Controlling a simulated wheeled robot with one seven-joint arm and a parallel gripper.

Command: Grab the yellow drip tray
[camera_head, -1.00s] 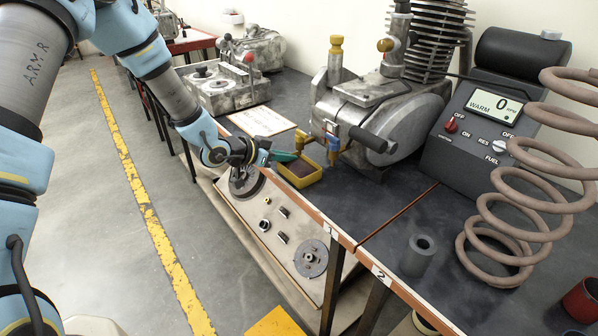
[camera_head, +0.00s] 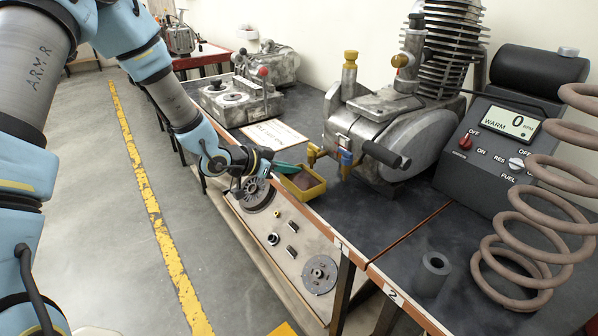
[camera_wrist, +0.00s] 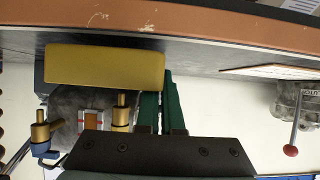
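The yellow drip tray (camera_head: 314,193) is an open rectangular box with dark brown contents. It sits at the bench's front edge, below the engine. My gripper (camera_head: 285,167) reaches in from the left, its green fingers at the tray's left end. In the wrist view, which is upside down, the tray's long yellow wall (camera_wrist: 105,67) faces me. The gripper's fingers (camera_wrist: 163,95) are close together there. One finger's tip is hidden behind the tray wall and the other shows just past its right end. Whether they press on the tray's end wall is unclear.
The engine (camera_head: 385,135) stands right behind the tray, with brass fittings (camera_head: 312,153) close above it. A white sign (camera_head: 274,135) lies to the left. A grey cylinder (camera_head: 432,274) and a coil spring (camera_head: 530,235) stand to the right. The floor beside the bench is clear.

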